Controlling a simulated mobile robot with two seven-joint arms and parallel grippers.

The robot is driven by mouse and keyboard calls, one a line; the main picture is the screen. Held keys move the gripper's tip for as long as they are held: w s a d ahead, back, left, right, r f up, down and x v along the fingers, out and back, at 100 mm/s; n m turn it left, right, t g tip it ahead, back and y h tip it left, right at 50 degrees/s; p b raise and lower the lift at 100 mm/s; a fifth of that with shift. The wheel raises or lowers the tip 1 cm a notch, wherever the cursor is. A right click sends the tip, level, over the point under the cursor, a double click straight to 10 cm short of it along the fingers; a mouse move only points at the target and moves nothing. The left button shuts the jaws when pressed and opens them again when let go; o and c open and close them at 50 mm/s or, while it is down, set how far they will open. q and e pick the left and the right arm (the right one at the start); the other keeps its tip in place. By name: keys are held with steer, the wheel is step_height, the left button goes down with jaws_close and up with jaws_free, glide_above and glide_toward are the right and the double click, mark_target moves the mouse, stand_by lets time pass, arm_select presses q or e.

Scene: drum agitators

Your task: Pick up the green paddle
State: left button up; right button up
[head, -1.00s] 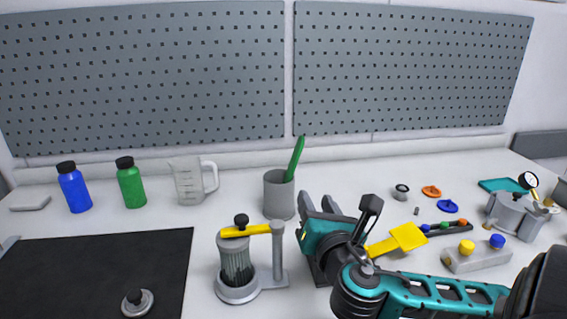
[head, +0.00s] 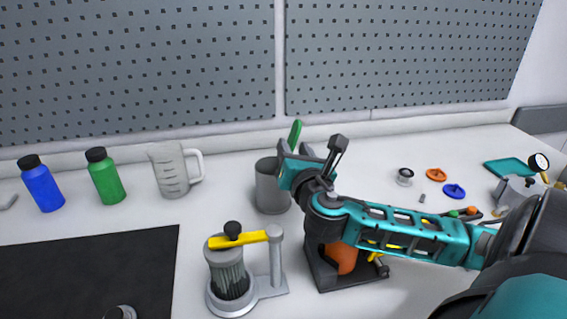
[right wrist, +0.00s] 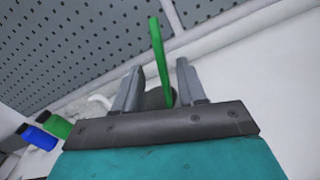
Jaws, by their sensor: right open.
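The green paddle (head: 295,134) stands in a grey cup (head: 270,187), its handle sticking up above the rim. My right gripper (head: 293,152) is at the cup in the head view and hides the lower part of the handle. In the right wrist view the green paddle (right wrist: 160,60) rises between the two open fingers of the right gripper (right wrist: 158,80), nearer the right finger. I cannot tell whether a finger touches it. My left gripper is not in view.
A yellow-armed device (head: 232,268) stands in front of the cup. A measuring jug (head: 170,170), a green bottle (head: 104,177) and a blue bottle (head: 41,184) stand to the left. An orange part (head: 341,258) in a dark stand sits below my right arm.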

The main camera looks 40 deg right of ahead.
mark_target(289, 139)
steer(key=shift+x, duration=3)
steer(key=shift+d+f, duration=0.1)
steer(key=shift+f, duration=0.05)
jaws_close()
